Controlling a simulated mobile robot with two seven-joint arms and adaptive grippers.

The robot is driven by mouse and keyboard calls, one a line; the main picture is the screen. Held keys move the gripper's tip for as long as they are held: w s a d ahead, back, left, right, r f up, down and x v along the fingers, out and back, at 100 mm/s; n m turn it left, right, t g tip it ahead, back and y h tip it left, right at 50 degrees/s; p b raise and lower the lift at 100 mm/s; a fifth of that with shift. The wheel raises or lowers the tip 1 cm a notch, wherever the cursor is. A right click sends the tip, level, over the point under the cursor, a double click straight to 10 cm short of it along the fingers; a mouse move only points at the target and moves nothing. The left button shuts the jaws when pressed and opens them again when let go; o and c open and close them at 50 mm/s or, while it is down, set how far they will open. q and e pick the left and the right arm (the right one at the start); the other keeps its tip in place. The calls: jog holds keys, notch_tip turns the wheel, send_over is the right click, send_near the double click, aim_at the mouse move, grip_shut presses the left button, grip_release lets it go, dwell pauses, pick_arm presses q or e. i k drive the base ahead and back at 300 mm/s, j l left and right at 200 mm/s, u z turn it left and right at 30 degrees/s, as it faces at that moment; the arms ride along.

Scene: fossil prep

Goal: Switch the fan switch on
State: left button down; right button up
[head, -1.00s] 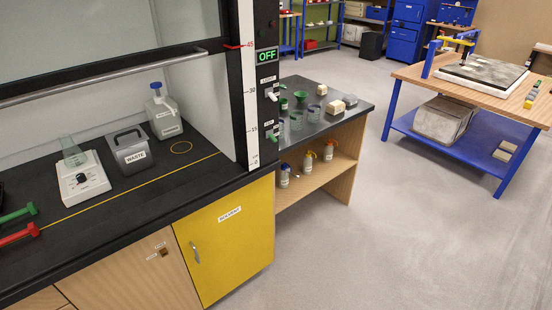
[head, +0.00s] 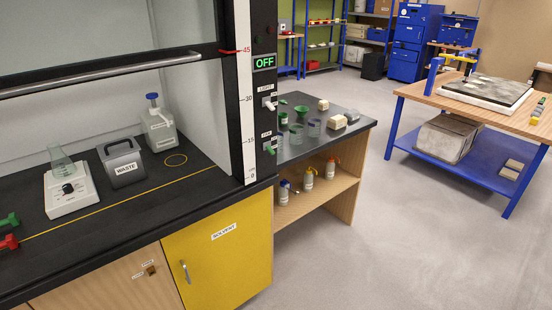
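The fan switch (head: 270,147) is a small green toggle on the black post at the right side of the fume hood, under a small label that seems to read FAN. The white light switch (head: 269,104) sits above it under a LIGHT label. A display (head: 264,63) higher on the post reads OFF in green. Neither of my grippers is in view, and nothing touches the switches.
The hood sash has a grey bar (head: 100,75) across its front. A side bench (head: 345,137) stands behind the post. Floor (head: 400,240) to the right is clear.

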aim_at(268, 148)
jog(key=i+l, duration=0.45)
jog(key=i+l+u, duration=0.15)
jog(key=i+l, duration=0.65)
jog(key=l, duration=0.2)
jog(key=i+l+u, duration=0.1)
jog(key=i+l, duration=0.3)
jog(key=l, duration=0.1)
